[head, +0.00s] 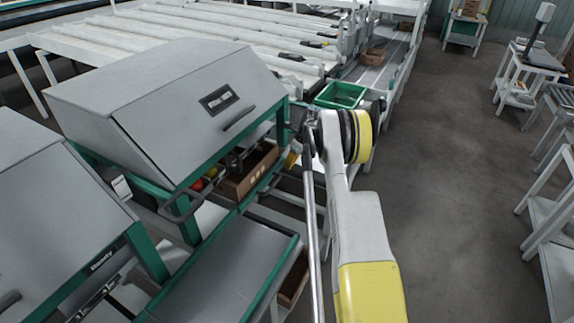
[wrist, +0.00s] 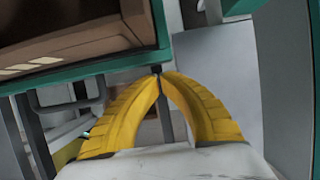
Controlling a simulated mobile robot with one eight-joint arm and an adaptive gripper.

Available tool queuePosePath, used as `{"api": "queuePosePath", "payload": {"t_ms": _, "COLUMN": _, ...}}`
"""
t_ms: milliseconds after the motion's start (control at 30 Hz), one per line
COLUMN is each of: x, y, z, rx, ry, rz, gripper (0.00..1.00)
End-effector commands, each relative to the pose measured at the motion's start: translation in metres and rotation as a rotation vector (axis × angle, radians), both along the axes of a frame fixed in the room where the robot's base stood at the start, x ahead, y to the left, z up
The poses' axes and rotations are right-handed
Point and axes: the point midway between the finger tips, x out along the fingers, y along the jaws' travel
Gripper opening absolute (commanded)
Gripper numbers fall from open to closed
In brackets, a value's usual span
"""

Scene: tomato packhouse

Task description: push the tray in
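My gripper (wrist: 160,74) has two curved yellow fingers, and their tips meet with nothing visible between them. In the head view its yellow end (head: 293,155) is partly hidden by my arm, at the right end of the grey-hooded machine. A brown box (head: 233,191) sits under the hood on a green-edged ledge. In the wrist view the box (wrist: 80,50) is up and left of the fingertips, above a green rim (wrist: 100,68). The fingers look apart from the box. I cannot tell for sure which part is the tray.
The grey hood (head: 165,95) with a handle slopes over the box. A grey green-edged surface (head: 215,265) lies in front. A green crate (head: 341,95) stands behind my gripper. White conveyor lanes (head: 170,35) fill the back. The floor (head: 445,160) to the right is clear.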

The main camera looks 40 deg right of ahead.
Motion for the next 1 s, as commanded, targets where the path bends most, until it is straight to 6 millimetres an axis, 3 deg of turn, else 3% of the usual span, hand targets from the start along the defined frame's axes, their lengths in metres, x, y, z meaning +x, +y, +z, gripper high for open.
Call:
{"api": "queuePosePath", "payload": {"t_ms": 133, "x": -0.019, "y": -0.012, "z": 0.002, "rx": 0.001, "ry": 0.0, "rz": 0.004, "gripper": 0.0}}
{"api": "queuePosePath", "payload": {"t_ms": 300, "x": -0.033, "y": -0.017, "z": 0.05, "rx": 0.0, "ry": 0.0, "rz": 0.003, "gripper": 0.0}}
{"api": "queuePosePath", "payload": {"t_ms": 500, "x": -0.045, "y": -0.023, "z": 0.082, "rx": -0.001, "ry": 0.0, "rz": 0.004, "gripper": 0.0}}
{"api": "queuePosePath", "payload": {"t_ms": 867, "x": -0.05, "y": -0.025, "z": 0.093, "rx": 0.0, "ry": 0.0, "rz": 0.004, "gripper": 0.0}}
{"api": "queuePosePath", "payload": {"t_ms": 1000, "x": -0.048, "y": -0.015, "z": 0.104, "rx": -0.018, "ry": -0.006, "rz": 0.042, "gripper": 0.0}}
